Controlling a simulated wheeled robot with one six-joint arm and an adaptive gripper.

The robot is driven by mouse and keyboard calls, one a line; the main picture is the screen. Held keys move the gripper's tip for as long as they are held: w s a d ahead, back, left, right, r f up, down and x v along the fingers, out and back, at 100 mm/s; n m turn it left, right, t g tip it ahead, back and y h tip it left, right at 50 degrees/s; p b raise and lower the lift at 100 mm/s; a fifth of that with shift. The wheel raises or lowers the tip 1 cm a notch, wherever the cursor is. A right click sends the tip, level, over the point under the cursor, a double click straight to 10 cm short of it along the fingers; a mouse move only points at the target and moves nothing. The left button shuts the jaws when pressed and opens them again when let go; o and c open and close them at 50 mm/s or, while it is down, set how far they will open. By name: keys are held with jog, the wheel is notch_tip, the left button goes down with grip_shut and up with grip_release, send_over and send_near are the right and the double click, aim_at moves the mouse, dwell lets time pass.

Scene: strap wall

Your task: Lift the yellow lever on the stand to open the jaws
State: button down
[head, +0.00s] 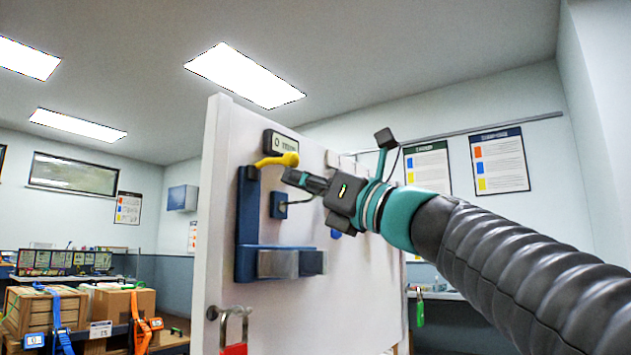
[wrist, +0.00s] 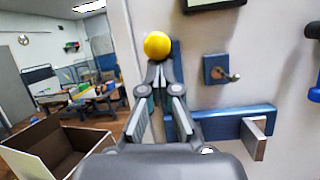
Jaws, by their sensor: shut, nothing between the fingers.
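The yellow lever (head: 272,161) reaches from the top of the blue stand (head: 246,225) on the white panel and ends in a round knob. In the wrist view the yellow knob (wrist: 157,45) appears just beyond my fingertips, with the blue upright behind. A grey block (head: 278,264) sits at the stand's lower bar; it also shows in the wrist view (wrist: 254,139). My gripper (head: 290,177) is shut and empty, its tips just below the knob in the head view. I cannot tell if they touch it. The lever's pivot is hidden in the wrist view.
A small blue block with a hook (head: 278,204) is on the panel right of the upright. A dark display (head: 281,142) is above the lever. A metal shackle with a red tag (head: 232,330) hangs below. An open cardboard box (wrist: 60,145) stands at lower left.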

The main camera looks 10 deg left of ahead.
notch_tip(320, 180, down, 4)
jog(key=b, duration=0.4)
jog(key=s+d+r, duration=0.1)
jog(key=s+d, duration=0.2)
jog(key=d, duration=0.5)
jog(key=shift+s+d+r+p, duration=0.2)
jog(key=shift+s+r+p, duration=0.1)
jog(key=shift+p, duration=0.1)
